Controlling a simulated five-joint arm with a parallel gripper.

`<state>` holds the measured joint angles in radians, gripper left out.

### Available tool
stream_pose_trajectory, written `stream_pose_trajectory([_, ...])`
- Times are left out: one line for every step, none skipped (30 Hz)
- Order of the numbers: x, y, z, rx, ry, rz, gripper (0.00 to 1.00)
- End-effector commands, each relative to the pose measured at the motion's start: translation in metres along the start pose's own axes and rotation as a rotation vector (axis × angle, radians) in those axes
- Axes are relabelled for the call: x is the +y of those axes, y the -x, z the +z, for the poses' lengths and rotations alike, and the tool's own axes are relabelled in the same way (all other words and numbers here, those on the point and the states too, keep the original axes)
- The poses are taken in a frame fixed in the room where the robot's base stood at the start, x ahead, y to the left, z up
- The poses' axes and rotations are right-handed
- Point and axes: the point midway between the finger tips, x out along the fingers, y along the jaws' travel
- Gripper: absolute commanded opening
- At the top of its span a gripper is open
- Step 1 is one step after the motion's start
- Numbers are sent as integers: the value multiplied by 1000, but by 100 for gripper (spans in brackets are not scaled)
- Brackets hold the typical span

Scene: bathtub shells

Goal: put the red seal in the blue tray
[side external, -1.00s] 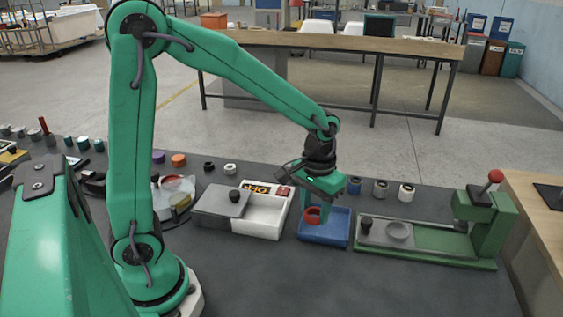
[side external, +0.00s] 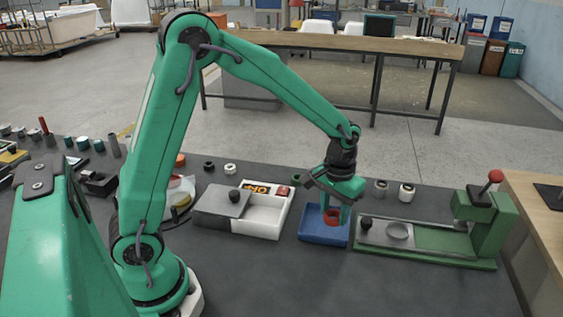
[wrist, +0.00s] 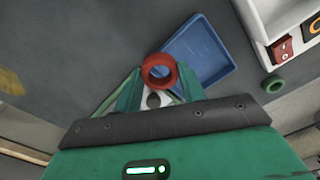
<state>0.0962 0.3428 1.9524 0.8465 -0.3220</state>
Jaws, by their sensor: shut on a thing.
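The red seal (wrist: 159,70) is a thick ring held between the fingertips of my gripper (wrist: 150,85). In the side view the red seal (side external: 331,217) shows between the fingers of my gripper (side external: 334,212), over the blue tray (side external: 322,236). In the wrist view the blue tray (wrist: 213,52) lies beyond and below the seal, and the seal overlaps its near edge there. The tray is shallow and looks empty where I can see it. Whether the seal touches the tray floor cannot be told.
A white box (side external: 264,215) with a grey lid and red switch stands left of the tray. A green press fixture (side external: 440,240) stands close on the right. A small green ring (wrist: 273,83) lies behind the tray. The dark bench in front is clear.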

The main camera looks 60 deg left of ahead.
Motion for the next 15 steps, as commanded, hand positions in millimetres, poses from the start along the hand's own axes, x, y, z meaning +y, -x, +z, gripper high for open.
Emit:
stream_pose_trajectory([-7,-6,-6,-2,4,-1,15])
stream_pose_trajectory([-11,-9,-9,-2,4,-1,15])
stream_pose_trajectory([-16,-13,-13,-4,4,-1,15])
stream_pose_trajectory([-20,-16,-16,-3,4,-1,15])
stream_pose_trajectory([-23,-19,-20,-2,4,-1,15])
stream_pose_trajectory([-28,-22,-24,-2,4,0,15])
stream_pose_trajectory([-32,-25,-27,-2,3,0,15])
stream_pose_trajectory([-35,-28,-30,-2,3,-1,15])
stream_pose_trajectory([-39,-31,-33,-3,3,-1,15])
stream_pose_trajectory([-42,-33,-36,-2,2,0,15])
stream_pose_trajectory([-44,-35,-38,-1,2,0,15])
stream_pose_trajectory([-47,-38,-40,-2,2,0,15])
stream_pose_trajectory([-48,-39,-42,-1,1,0,15])
stream_pose_trajectory([-50,-40,-43,-1,1,0,15])
stream_pose_trajectory([-51,-41,-45,0,0,0,15])
